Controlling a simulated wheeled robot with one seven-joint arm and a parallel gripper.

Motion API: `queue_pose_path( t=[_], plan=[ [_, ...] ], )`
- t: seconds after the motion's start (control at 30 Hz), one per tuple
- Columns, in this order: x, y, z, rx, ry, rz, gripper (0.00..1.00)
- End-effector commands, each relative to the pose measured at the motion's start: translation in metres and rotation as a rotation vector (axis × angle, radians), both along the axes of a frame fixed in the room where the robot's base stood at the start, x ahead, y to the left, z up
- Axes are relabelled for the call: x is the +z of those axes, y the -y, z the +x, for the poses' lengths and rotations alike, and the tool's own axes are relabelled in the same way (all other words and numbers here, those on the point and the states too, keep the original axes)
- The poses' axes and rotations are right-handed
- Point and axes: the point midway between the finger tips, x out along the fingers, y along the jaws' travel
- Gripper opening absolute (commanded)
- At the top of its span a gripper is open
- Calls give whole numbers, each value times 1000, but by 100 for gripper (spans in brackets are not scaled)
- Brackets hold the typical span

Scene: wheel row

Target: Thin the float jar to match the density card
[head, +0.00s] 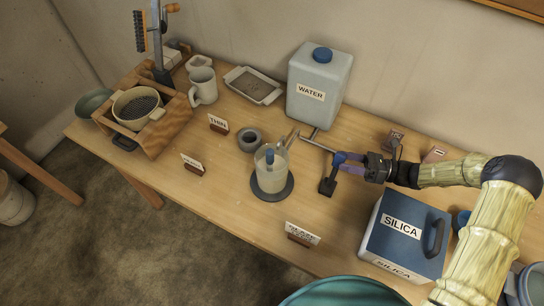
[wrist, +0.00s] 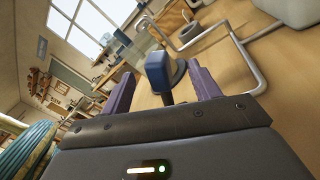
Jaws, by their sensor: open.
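The float jar (head: 270,172) is a clear jar of pale liquid on a dark round base, with a blue-topped float inside. My gripper (head: 345,160) is to its right, apart from it, with open purple fingers. In the wrist view, a blue block (wrist: 158,70) lies between or just beyond the fingertips (wrist: 165,85); it appears to top a dark foot (head: 328,186). I cannot tell whether the fingers touch it. The white WATER container (head: 318,85) stands behind, with a metal bar (head: 318,143) in front. A THIN card (head: 218,124) stands left of the jar; other cards' text is unclear.
The blue-and-white SILICA box (head: 402,238) stands at the right under my arm. A small dark pot (head: 250,140), white mug (head: 203,86), tray (head: 254,86) and wooden sieve stand (head: 155,135) occupy the left and back. The front-left table is mostly clear.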

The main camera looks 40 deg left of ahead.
Motion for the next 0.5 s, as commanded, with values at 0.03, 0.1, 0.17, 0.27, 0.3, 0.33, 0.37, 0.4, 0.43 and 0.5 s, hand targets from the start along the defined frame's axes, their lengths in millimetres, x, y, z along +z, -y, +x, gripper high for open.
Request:
queue_pose_path(
  t=[0.03,0.1,0.17,0.27,0.3,0.33,0.37,0.4,0.43,0.5],
  plan=[
    [-1,3,2,-2,0,0,61],
    [-1,7,5,-3,0,1,61],
    [0,10,6,-2,-1,1,61],
    [-1,16,9,-1,1,1,61],
    [-1,18,11,-1,1,1,61],
    [-1,20,12,-2,1,0,61],
    [-1,22,13,-2,0,0,61],
    [-1,24,14,-2,0,0,61],
    [-1,25,15,-2,0,0,61],
    [-1,29,17,-1,-1,0,61]
  ],
)
